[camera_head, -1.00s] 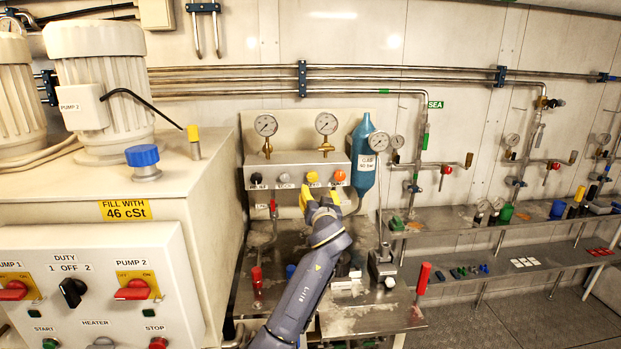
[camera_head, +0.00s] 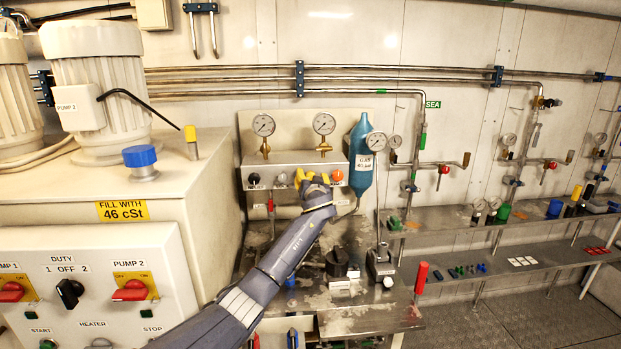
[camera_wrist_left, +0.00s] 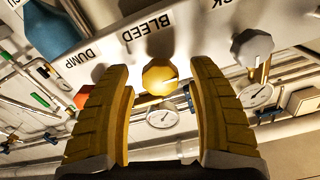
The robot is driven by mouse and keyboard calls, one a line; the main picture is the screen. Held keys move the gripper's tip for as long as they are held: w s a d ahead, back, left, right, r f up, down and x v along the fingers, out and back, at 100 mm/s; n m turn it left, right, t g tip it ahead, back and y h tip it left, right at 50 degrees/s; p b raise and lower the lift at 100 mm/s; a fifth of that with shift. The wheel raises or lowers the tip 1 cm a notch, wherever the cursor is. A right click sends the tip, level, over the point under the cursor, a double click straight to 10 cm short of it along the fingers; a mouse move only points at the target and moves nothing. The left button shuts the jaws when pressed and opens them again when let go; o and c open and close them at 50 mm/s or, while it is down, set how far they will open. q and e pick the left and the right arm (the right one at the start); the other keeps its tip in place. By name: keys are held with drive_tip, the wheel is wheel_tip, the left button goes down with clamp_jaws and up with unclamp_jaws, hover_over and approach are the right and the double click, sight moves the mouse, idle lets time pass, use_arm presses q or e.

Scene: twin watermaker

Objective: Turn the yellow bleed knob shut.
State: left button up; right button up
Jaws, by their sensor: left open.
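The yellow bleed knob (camera_wrist_left: 160,77) shows in the wrist view under the BLEED label on the pale panel. My left gripper (camera_wrist_left: 156,82) has its yellow fingers open, one on each side of the knob, with visible gaps; I cannot tell how far the tips reach along it. In the head view my left gripper (camera_head: 312,180) is at the panel front (camera_head: 285,160) and largely hides the bleed knob. My right gripper is not in view.
An orange knob (camera_head: 337,176) labelled DUMP in the wrist view sits close to the right. A grey knob (camera_wrist_left: 252,45) is on the other side. Two gauges (camera_head: 264,125) stand above the panel, and a blue bottle (camera_head: 361,155) is beside it. A steel bench (camera_head: 355,315) lies below.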

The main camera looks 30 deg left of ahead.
use_arm(q)
drive_tip(key=shift+w+a, duration=0.35)
drive_tip(key=shift+w, duration=0.05)
clamp_jaws()
idle(0.4)
